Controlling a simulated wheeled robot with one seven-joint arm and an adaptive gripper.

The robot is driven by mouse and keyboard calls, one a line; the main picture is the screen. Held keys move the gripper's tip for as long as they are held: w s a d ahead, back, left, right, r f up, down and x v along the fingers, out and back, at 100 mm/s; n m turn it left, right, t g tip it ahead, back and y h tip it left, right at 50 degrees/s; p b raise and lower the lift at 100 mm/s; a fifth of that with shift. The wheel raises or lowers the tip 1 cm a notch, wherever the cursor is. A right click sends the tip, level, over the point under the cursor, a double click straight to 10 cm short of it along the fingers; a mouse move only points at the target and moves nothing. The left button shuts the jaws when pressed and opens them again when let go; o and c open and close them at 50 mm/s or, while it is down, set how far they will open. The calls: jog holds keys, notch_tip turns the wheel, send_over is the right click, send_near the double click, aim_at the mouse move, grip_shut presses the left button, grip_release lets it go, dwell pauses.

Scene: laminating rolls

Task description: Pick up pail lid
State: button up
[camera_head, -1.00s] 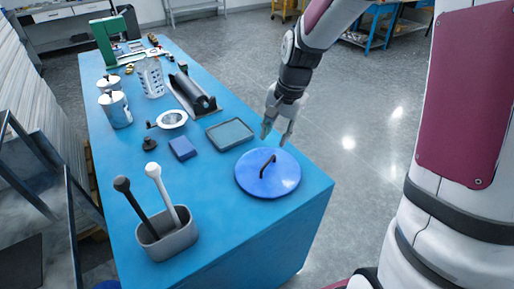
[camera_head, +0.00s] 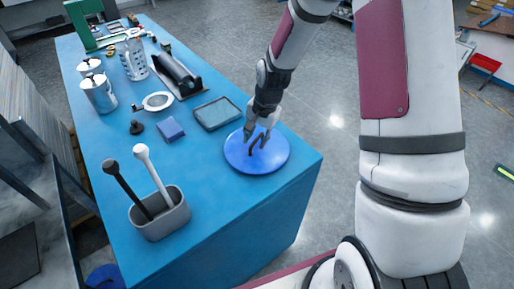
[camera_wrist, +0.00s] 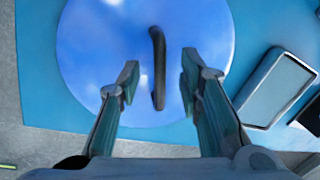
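The pail lid (camera_head: 270,159) is a round blue disc with a dark arched handle, lying flat on the near right part of the blue table. In the wrist view the lid (camera_wrist: 95,45) fills the upper middle, and its dark handle (camera_wrist: 158,65) runs upright in the picture. My gripper (camera_head: 256,136) is low over the lid. In the wrist view my gripper (camera_wrist: 157,82) is open, with one finger on each side of the handle and a gap on both sides. Whether the fingertips touch the lid I cannot tell.
A grey tray (camera_head: 217,113) lies just behind the lid, near the table's right edge. A grey holder (camera_head: 161,222) with two long-handled tools stands near the front. The blue table (camera_head: 225,200) is bare in front of the lid.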

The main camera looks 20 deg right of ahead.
notch_tip(320, 180, down, 2)
jog(key=shift+w+a+f, duration=0.1)
jog(key=shift+w+a, duration=0.05)
grip_shut()
jog(key=shift+r, duration=0.2)
